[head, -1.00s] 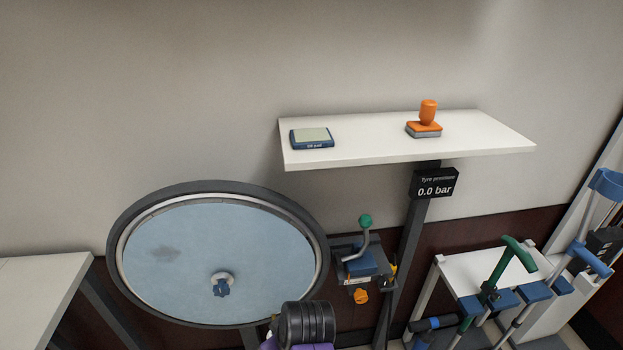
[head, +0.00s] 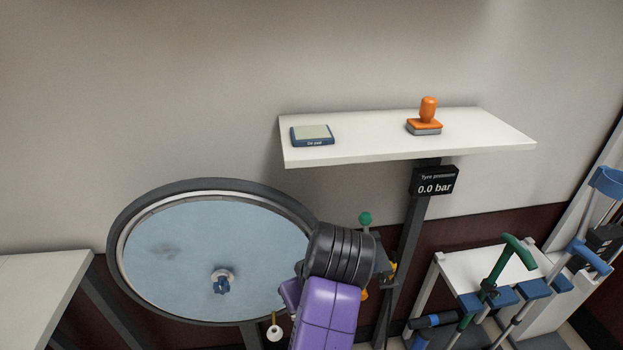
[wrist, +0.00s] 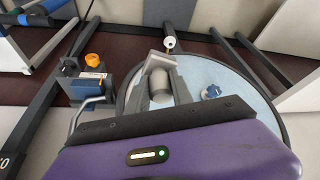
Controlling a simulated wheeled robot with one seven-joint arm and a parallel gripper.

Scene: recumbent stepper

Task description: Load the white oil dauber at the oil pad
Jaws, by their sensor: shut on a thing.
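In the wrist view the dauber (wrist: 170,43) is at the tips of my grey fingers. My gripper (wrist: 164,58) is shut on it; in the head view my purple and black arm hides most of the gripper. The oil pad (head: 312,136) is a flat blue-edged pad with a pale green top, lying on the left part of the white shelf, above and away from the dauber.
An orange-handled stamp (head: 425,122) stands on the shelf (head: 370,146) at right. Below are a large pale blue wheel disc (head: 170,285), a black pressure display (head: 435,181) on the post, and a green-knobbed lever (head: 365,219). Crutches (head: 520,255) stand at far right.

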